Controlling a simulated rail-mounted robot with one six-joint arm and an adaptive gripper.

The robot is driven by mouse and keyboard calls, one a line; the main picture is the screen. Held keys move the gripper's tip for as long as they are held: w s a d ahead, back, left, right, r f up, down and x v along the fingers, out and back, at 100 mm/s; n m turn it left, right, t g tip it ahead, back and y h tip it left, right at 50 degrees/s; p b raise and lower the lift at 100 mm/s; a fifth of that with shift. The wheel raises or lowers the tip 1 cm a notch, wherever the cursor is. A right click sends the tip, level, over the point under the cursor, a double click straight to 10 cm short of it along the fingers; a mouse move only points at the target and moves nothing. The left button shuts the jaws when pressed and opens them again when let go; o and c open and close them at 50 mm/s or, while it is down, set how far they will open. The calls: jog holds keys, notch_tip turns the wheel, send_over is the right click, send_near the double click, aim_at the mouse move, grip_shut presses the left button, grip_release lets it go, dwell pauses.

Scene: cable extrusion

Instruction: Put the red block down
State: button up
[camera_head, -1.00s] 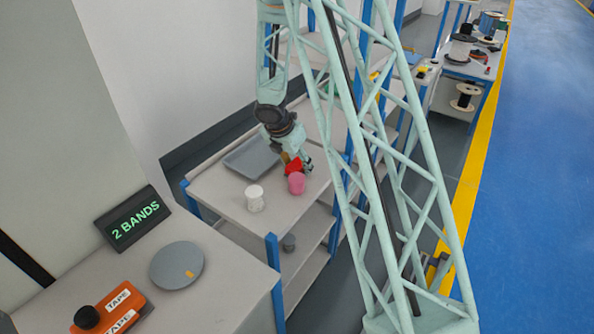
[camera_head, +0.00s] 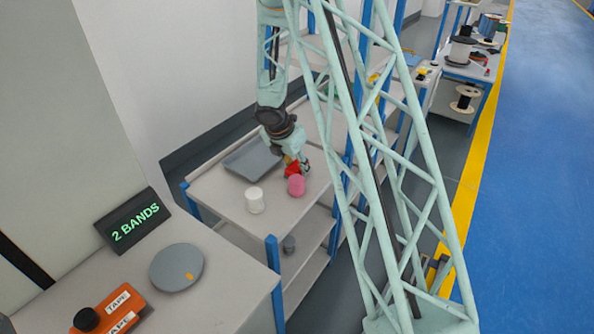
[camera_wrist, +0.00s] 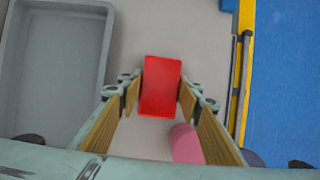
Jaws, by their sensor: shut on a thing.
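The red block (camera_wrist: 160,86) sits between the two fingers of my gripper (camera_wrist: 158,95) in the wrist view, with the wooden-coloured pads on either side of it. In the head view the red block (camera_head: 292,168) shows at the tip of my gripper (camera_head: 297,165), low over the shelf top (camera_head: 225,193), partly hidden by the fingers and a pink cylinder. My gripper is shut on the block. I cannot tell whether the block touches the surface.
The pink cylinder (camera_head: 296,185) stands close in front of the block. A white cylinder (camera_head: 255,200) stands to its left. A grey tray (camera_head: 252,160) lies behind. Bare surface lies around the white cylinder. A sign reading "2 BANDS" (camera_head: 133,219) stands on the nearer table.

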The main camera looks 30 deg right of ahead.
aim_at(297, 166)
jog(key=shift+r, duration=0.1)
jog(key=shift+r+p, duration=2.05)
jog(key=shift+r, duration=2.85)
jog(key=shift+d, duration=0.15)
